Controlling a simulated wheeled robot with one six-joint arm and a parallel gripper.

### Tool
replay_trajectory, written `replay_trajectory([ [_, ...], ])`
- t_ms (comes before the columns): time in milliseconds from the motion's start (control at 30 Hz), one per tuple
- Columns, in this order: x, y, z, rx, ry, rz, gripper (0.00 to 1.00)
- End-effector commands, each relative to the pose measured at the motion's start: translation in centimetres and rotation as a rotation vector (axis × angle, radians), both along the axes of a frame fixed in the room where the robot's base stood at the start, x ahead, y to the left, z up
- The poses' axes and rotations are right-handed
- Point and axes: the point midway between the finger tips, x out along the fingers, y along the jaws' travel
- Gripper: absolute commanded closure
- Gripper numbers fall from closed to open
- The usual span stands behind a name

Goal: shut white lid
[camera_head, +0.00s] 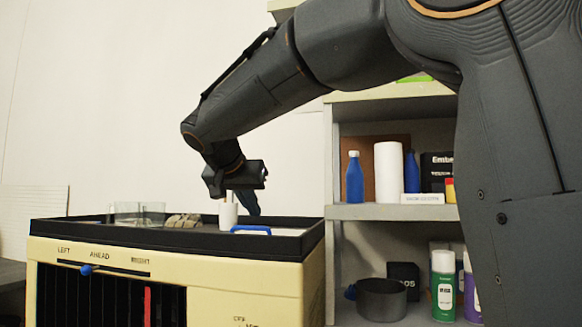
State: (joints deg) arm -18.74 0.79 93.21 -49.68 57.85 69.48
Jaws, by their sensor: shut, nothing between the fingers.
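My gripper (235,183) hangs low over the black-rimmed top of a cream cabinet (275,262). It is shut and holds nothing. A small white cylinder (228,215) stands on that top just below my gripper; whether they touch cannot be told.
A blue handle (251,229), clear containers (138,213) and a tan lumpy item (183,220) are on the cabinet top. The front has a slot with a blue knob (87,269). Shelves (390,212) with bottles and a dark pot (381,299) stand at right.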

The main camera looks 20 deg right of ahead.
Motion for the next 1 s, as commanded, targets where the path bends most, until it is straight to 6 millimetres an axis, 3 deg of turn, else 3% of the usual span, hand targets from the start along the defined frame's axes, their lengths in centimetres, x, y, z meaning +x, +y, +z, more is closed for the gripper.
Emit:
replay_trajectory([
  [367, 0.2, 0.5, -1.9, 0.0, 0.0, 0.002, 1.0],
  [867, 0.2, 0.3, -1.9, 0.0, 0.0, 0.0, 1.0],
  [1000, 0.1, 0.3, -1.1, 0.0, 0.0, -0.001, 1.0],
])
